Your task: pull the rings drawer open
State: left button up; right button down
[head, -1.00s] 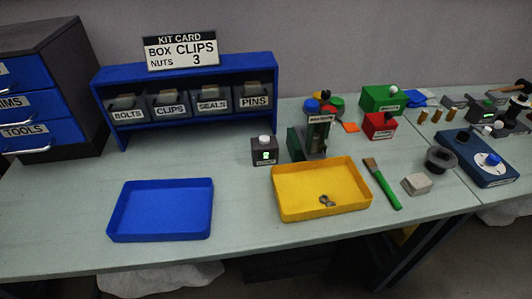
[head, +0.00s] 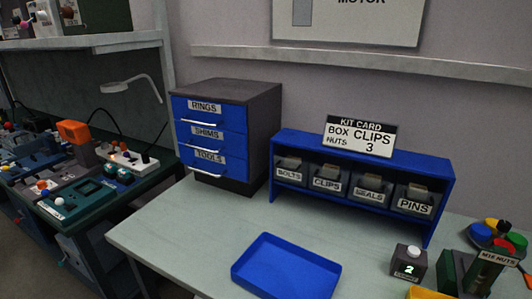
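The rings drawer (head: 206,109) is the top one of three blue drawers in a dark grey cabinet (head: 262,127) at the back left of the table. Its label reads RINGS, and a light bar handle (head: 199,122) runs across its lower front. It looks closed, its front flush with the shims drawer (head: 208,138) and the tools drawer (head: 208,162) below. Neither of my grippers is in view.
A blue tray (head: 262,281) lies on the table in front of the cabinet. A blue rack (head: 285,146) with labelled bins and a kit card (head: 359,137) stands to its right. A green bench (head: 115,200) with devices is at the left. The tabletop before the cabinet (head: 190,225) is clear.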

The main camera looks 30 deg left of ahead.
aim_at(231, 117)
jog(key=u, duration=1.35)
jog(key=k, duration=0.05)
jog(key=z, duration=0.05)
